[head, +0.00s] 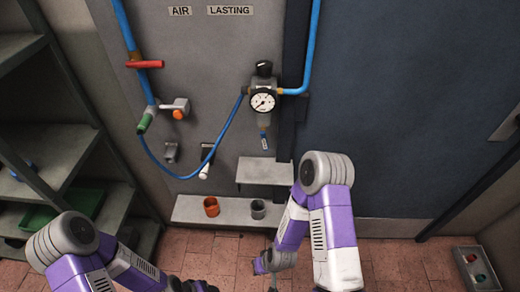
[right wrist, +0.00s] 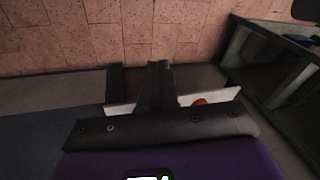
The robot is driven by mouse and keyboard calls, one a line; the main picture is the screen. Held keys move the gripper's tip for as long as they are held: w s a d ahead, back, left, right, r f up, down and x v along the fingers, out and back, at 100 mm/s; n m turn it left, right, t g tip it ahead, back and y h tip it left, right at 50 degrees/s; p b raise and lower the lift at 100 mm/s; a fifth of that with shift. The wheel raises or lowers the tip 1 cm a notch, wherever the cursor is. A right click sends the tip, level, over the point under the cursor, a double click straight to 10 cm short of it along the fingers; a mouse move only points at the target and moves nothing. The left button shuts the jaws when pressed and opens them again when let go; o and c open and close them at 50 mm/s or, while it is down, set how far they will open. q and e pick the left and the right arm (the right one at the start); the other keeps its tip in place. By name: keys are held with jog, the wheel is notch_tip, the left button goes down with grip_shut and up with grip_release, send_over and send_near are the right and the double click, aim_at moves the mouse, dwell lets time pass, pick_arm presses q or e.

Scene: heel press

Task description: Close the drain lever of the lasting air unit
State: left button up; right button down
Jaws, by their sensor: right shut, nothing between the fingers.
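The lasting air unit (head: 263,95) hangs on the grey panel under the LASTING label, with a round white gauge (head: 262,102). My right gripper (head: 272,284) is low near the floor, well below the unit and touching nothing. In the right wrist view its fingers (right wrist: 156,82) are together and empty. My left gripper (head: 203,287) is at the bottom edge of the head view, mostly cut off, so its jaws cannot be judged.
A red handle (head: 150,64) crosses the left blue pipe. A ledge (head: 265,170) juts out below the unit; a lower shelf (head: 232,220) bears an orange cup (head: 211,206) and a grey cup (head: 257,208). Shelving (head: 70,150) stands left.

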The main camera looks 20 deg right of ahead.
aim_at(264, 141)
jog(key=w+d+r+n+t+h+p, duration=0.1)
jog(key=w+r+n+t+h, duration=0.25)
jog(key=w+r+n, duration=0.35)
jog(key=w+r+n+t+h, duration=0.25)
jog(key=w+r+t, duration=0.25)
jog(key=w, duration=0.4)
notch_tip(264, 141, up, 17)
jog(key=w+a+n+t+h+p, duration=0.1)
jog(key=w+a+n+t+h, duration=0.1)
jog(key=n+t+h, duration=0.3)
jog(key=shift+a+f+h, duration=0.2)
jog(key=shift+a+h, duration=0.25)
jog(key=shift+h, duration=0.15)
jog(key=s+d+b+x, duration=0.1)
jog(key=d+b+x, duration=0.1)
jog(key=x, duration=1)
jog(key=shift+d+r+b, duration=0.35)
jog(key=shift+d+r, duration=0.05)
jog(key=shift+d, duration=0.05)
